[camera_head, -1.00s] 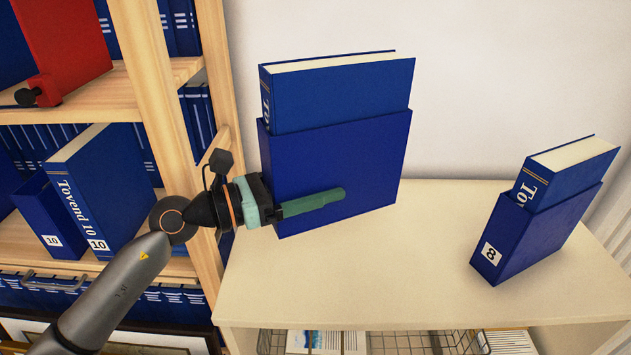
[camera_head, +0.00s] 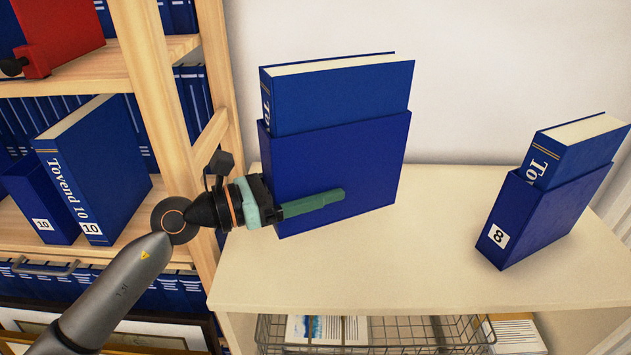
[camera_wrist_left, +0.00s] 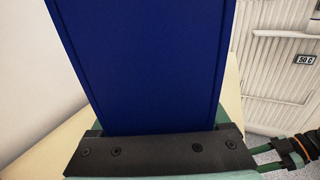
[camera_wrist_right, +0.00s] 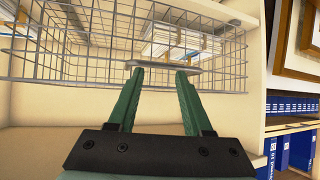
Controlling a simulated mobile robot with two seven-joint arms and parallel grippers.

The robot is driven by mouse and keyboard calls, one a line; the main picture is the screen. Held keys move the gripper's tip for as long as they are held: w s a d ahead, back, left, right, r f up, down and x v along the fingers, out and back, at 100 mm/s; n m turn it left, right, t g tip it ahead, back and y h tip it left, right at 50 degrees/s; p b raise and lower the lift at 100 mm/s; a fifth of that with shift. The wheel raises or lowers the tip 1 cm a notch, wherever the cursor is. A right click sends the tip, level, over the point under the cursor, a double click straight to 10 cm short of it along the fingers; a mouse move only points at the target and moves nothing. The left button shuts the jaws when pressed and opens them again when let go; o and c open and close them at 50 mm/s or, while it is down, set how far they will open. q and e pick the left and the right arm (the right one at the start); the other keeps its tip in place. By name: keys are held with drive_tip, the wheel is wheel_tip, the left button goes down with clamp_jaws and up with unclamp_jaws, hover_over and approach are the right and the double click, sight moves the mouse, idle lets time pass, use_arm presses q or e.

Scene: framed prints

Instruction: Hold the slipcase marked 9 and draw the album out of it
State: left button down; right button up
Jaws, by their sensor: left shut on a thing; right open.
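A large blue slipcase (camera_head: 350,150) stands out in the middle of the head view, with a blue album (camera_head: 335,97) partly sticking up out of its top. No number shows on this slipcase; its marked face is turned away or covered. My left gripper (camera_head: 322,201) is shut on its lower part, one green finger lying across the broad face. In the left wrist view, the slipcase (camera_wrist_left: 150,60) fills the space between the fingers. My right gripper (camera_wrist_right: 160,75) is open and empty, facing a wire basket; it does not show in the head view.
A slipcase marked 8 (camera_head: 545,215) with its album stands on the cream cabinet top (camera_head: 450,275). A slipcase marked 10 (camera_head: 43,205) and album 10 (camera_head: 95,175) stand on the wooden shelf at left. The wire basket (camera_wrist_right: 60,65) holds papers below the top.

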use_arm(q)
drive_tip(key=shift+f+b, duration=0.5)
drive_tip(key=shift+b, duration=0.15)
use_arm(e)
drive_tip(key=shift+w+r+n+t+y, duration=0.15)
drive_tip(key=shift+w+r+t, duration=0.5)
drive_tip(key=shift+r, duration=0.5)
drive_tip(key=shift+w+r+n+t+y, duration=0.1)
drive_tip(key=shift+w+r+t, duration=0.3)
drive_tip(key=shift+w+r, duration=0.6)
drive_tip(key=shift+w+r+n+t+y, duration=0.15)
drive_tip(key=shift+w+r+t, duration=0.35)
drive_tip(key=shift+r, duration=0.85)
use_arm(q)
drive_tip(key=shift+f+b, duration=0.55)
drive_tip(key=shift+f, duration=0.4)
use_arm(e)
wheel_tip(320, 180, up, 8)
drive_tip(key=w+n+t+y, duration=0.1)
drive_tip(key=t, duration=0.2)
drive_tip(key=shift+w+t, duration=0.25)
drive_tip(key=shift+t, duration=0.1)
